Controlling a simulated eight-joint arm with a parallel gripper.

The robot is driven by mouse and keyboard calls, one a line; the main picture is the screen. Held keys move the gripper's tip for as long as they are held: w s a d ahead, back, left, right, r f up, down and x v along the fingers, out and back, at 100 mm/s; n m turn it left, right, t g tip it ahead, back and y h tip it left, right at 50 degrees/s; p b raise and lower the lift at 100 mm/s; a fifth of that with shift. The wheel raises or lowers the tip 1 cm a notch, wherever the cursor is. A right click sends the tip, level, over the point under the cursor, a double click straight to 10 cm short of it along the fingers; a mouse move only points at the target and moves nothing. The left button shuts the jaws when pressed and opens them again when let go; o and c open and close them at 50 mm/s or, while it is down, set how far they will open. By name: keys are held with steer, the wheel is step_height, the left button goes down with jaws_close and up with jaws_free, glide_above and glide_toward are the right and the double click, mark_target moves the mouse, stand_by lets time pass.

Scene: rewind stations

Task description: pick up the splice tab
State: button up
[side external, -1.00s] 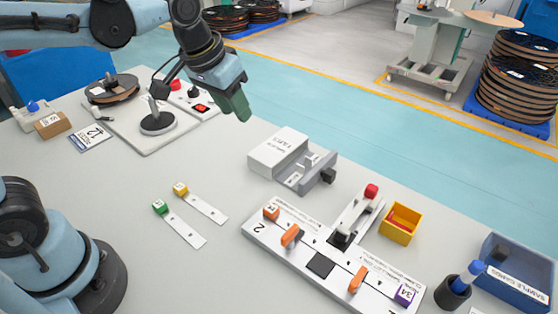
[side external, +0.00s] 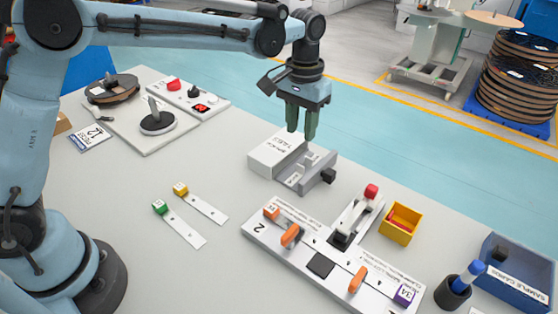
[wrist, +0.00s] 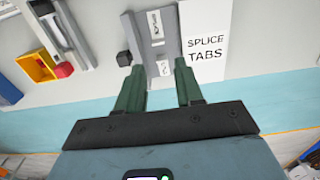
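The grey splice-tab dispenser (side external: 316,181) stands on the table in the side view, with its white "SPLICE TABS" block (side external: 275,156) on its left. In the wrist view its channel (wrist: 168,42) holds a marked white piece (wrist: 155,23) and a small pale piece (wrist: 163,68) near its end. Which of these is the splice tab I cannot tell for sure. My gripper (side external: 302,136) points down above the back of the dispenser. In the wrist view my gripper (wrist: 160,68) has its green fingers apart, with the small pale piece seen between them and nothing held.
A white splice board (side external: 262,232) with orange clamps and a yellow bin (side external: 401,224) stand in front and to the right. Two tagged strips (side external: 185,230) lie at left. The table between them is clear.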

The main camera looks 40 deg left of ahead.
mark_target(300, 166)
step_height(300, 166, down, 10)
steer(key=shift+d+f, duration=0.1)
steer(key=shift+d, duration=0.05)
jaws_close()
stand_by(0.5)
steer(key=shift+r, duration=0.65)
step_height(300, 166, up, 3)
steer(key=shift+f, duration=0.2)
steer(key=s+d+r, duration=0.7)
steer(key=s+d, duration=0.1)
steer(key=s+d+m, duration=0.6)
steer(key=d+m, duration=0.5)
steer(key=m, duration=0.7)
steer(key=shift+d+f, duration=0.15)
steer(key=shift+f, duration=0.25)
